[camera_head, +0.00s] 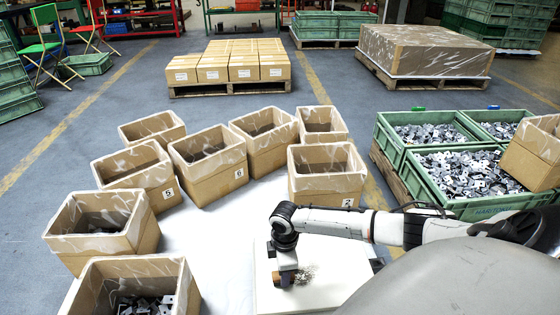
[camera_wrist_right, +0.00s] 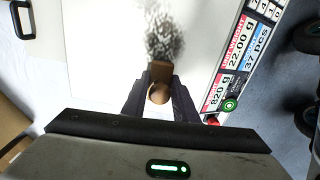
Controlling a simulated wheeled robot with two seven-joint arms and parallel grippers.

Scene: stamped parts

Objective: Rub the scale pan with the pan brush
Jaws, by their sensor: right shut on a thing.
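The scale pan (camera_head: 335,262) is a flat white plate in front of the boxes in the head view. It fills the middle of the right wrist view (camera_wrist_right: 105,60). The pan brush has a brown handle and a bushy, dark speckled bristle head (camera_head: 306,273); the bristles also show in the right wrist view (camera_wrist_right: 163,32). My right gripper (camera_head: 286,272) is shut on the brush handle, with the bristles over the pan. I cannot tell whether they touch it. The fingers (camera_wrist_right: 158,95) hide part of the handle. My left gripper is not in view.
The scale's display panel (camera_wrist_right: 236,62) lies along the pan's right side in the wrist view. Open cardboard boxes, such as one marked 2 (camera_head: 327,180), stand around the white table (camera_head: 215,230). Green crates (camera_head: 463,206) of metal parts stand at the right.

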